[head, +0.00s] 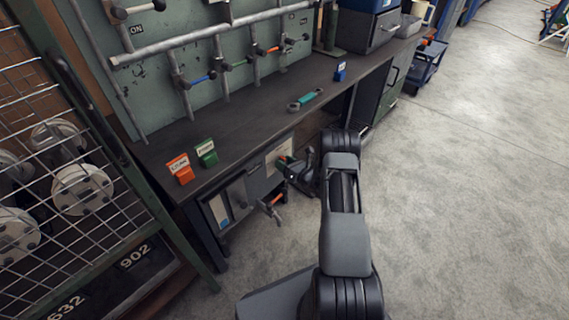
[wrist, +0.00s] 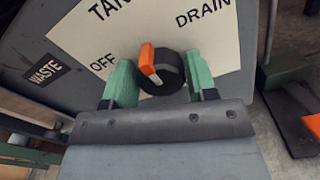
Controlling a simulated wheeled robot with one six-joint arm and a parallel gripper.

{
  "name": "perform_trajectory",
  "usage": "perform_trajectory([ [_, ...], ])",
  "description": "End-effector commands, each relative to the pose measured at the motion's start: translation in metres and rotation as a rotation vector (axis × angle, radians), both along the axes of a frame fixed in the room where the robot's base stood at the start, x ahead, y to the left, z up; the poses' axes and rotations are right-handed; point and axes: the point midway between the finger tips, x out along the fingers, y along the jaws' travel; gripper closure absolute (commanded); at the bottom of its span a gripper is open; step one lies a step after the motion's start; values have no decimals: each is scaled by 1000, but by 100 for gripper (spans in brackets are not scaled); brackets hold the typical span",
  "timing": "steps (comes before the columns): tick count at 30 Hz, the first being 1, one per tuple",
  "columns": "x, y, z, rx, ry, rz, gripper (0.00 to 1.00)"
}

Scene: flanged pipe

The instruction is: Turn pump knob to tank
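The pump knob (wrist: 172,70) is a round black knob with an orange bar across it, on a pale label plate (wrist: 225,45) in the wrist view. The plate reads "TAN…" at upper left, "DRAIN" at upper right and "OFF" at lower left. The orange bar's upper end points up and slightly left, between "TAN…" and "DRAIN". My gripper (wrist: 160,72) has its green fingers apart, one on each side of the knob. I cannot tell whether they touch it. In the head view my gripper (head: 290,164) is at the cabinet front below the bench and hides the knob.
A "WASTE" tag (wrist: 46,70) is left of the plate. A tap with an orange handle (head: 271,203) sticks out below my gripper. The workbench (head: 245,122) carries an orange block (head: 180,169), a green block (head: 207,153) and a teal tool (head: 305,100). Open floor (head: 470,190) lies right.

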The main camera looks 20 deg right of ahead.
Motion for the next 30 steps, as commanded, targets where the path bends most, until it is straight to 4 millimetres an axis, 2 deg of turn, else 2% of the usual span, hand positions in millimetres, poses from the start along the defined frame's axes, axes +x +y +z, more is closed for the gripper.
perform_trajectory([
  [1,0,0,0,0,0,0,43],
  [6,0,0,0,-1,-1,0,28],
  [16,-5,-4,2,-1,-1,-2,28],
  [20,-22,-12,3,0,1,-5,28],
  [30,-85,-40,3,0,1,-5,28],
])
